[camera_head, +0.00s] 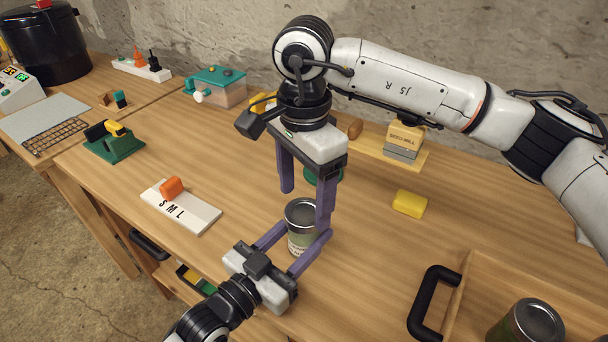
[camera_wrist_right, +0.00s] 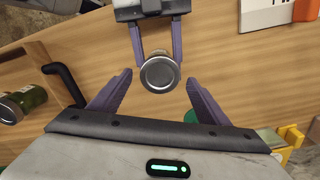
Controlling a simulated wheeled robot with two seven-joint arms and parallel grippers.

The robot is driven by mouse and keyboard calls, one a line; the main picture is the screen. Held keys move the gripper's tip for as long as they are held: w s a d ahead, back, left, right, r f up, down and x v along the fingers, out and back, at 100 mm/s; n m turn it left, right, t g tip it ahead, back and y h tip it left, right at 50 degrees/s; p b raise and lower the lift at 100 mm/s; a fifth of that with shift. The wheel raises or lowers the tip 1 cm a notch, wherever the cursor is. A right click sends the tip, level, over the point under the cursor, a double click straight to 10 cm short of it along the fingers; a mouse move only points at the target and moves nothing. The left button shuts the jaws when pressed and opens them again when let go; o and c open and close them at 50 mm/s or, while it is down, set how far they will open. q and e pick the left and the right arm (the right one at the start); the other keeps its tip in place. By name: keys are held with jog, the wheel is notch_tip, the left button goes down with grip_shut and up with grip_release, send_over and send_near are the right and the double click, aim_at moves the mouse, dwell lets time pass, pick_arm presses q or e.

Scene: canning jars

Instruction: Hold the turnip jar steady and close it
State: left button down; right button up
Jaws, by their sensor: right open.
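A jar (camera_head: 301,242) with a pale, partly green label and a silvery metal lid (camera_head: 300,210) stands upright on the wooden bench. The label is too small to read. In the right wrist view the lid (camera_wrist_right: 160,73) shows from above, seated on top as far as I can tell. My left gripper (camera_head: 306,232) has its purple fingers closed against both sides of the jar; it also shows in the right wrist view (camera_wrist_right: 158,52). My right gripper (camera_head: 306,209) is open above, its fingers apart on either side of the lid, not touching it in the wrist view (camera_wrist_right: 159,77).
A second lidded jar (camera_head: 527,322) stands in a wooden tray (camera_head: 480,283) with a black handle (camera_head: 428,300) at right. A green round object (camera_head: 313,174) is partly hidden behind my right gripper. A yellow block (camera_head: 410,203) and an S-M-L board (camera_head: 190,213) lie nearby.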

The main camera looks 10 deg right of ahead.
jog(key=shift+f, duration=1.15)
jog(key=c, duration=1.1)
jog(key=m, duration=1.1)
jog(key=shift+m, duration=0.4)
jog(key=o, duration=1.2)
jog(key=shift+c, duration=0.2)
jog(key=shift+r, duration=2.25)
